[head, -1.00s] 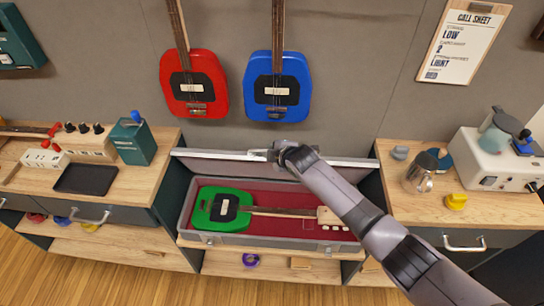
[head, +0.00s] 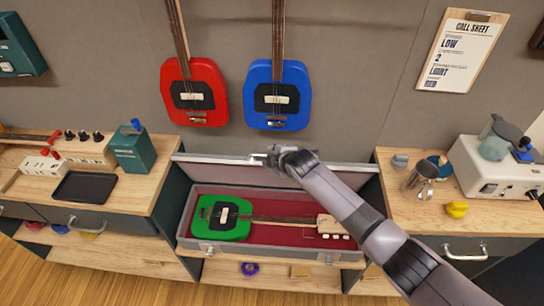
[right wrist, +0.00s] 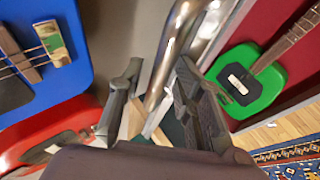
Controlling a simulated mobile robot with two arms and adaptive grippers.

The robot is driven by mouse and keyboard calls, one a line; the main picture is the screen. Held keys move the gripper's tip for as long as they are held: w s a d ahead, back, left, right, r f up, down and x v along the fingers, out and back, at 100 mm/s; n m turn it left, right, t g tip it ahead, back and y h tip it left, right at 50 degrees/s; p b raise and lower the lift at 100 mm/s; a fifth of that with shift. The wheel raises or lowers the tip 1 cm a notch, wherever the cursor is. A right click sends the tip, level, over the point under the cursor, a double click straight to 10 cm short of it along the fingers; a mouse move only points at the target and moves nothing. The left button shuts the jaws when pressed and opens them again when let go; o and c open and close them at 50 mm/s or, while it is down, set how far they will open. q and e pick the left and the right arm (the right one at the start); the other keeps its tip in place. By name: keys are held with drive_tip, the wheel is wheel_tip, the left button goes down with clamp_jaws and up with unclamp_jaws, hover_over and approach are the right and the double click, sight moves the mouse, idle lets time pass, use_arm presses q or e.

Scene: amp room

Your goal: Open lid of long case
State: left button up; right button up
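The long case (head: 215,246) sits in the gap between two wooden counters, with its lid (head: 345,163) raised and tilted back toward the wall. A green guitar (head: 222,217) lies in its dark red lining and also shows in the right wrist view (right wrist: 250,85). My right gripper (head: 262,157) is at the lid's upper metal edge, near its middle. In the right wrist view my right gripper (right wrist: 160,85) has its fingers apart, with the shiny metal edge of the lid (right wrist: 178,55) running between them. Contact with the edge is unclear. My left gripper is not in view.
A red guitar (head: 194,92) and a blue guitar (head: 278,95) hang on the wall just above the lid. The left counter holds a black tray (head: 85,187) and a teal box (head: 132,150). The right counter holds a metal pot (head: 420,180) and a yellow object (head: 457,209).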

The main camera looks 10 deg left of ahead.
drive_tip(key=shift+f, duration=0.15)
drive_tip(key=v, duration=1.2)
idle(0.4)
